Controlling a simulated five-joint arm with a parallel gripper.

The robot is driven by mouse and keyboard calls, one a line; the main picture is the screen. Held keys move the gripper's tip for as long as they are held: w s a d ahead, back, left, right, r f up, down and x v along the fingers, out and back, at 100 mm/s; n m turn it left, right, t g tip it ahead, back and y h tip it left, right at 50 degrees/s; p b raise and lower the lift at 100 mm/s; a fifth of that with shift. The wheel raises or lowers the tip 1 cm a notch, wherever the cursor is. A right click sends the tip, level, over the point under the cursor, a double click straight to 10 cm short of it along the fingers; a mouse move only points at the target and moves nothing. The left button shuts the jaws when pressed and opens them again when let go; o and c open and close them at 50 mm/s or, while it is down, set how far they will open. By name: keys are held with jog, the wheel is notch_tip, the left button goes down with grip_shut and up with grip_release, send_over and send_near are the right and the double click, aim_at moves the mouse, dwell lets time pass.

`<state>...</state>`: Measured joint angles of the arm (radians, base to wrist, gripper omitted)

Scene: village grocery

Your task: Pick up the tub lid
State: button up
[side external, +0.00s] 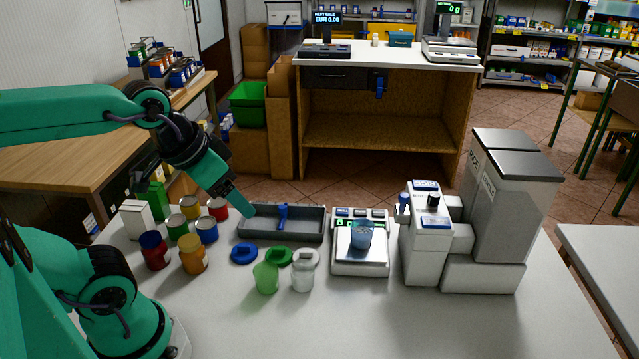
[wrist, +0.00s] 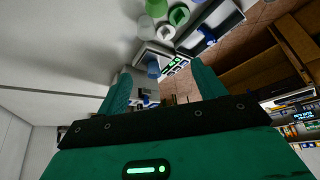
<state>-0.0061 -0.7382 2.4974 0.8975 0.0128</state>
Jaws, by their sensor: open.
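Three tub lids lie on the white counter in the side view: a blue lid (side external: 243,254), a green lid (side external: 279,257) and a white lid (side external: 306,259). A green tub (side external: 266,278) and a clear tub (side external: 303,278) stand in front of them, and a blue tub (side external: 361,236) stands on the scale (side external: 361,266). My gripper (side external: 246,210) is open and empty, raised above the left end of the grey tray, behind the lids.
The grey tray (side external: 262,235) holds a blue-handled tool (side external: 282,216). Several jars and cans, such as a yellow jar (side external: 193,255), stand at the left. A tall grey machine (side external: 500,215) stands right of the scale. The front of the counter (side external: 380,320) is clear.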

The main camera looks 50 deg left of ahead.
jog(key=m+g, duration=0.5)
jog(key=g, duration=0.1)
send_over(241, 246)
jog(key=shift+f, duration=8.35)
jog(key=shift+f, duration=1.3)
jog(key=shift+f, duration=2.55)
jog(key=shift+c, duration=0.4)
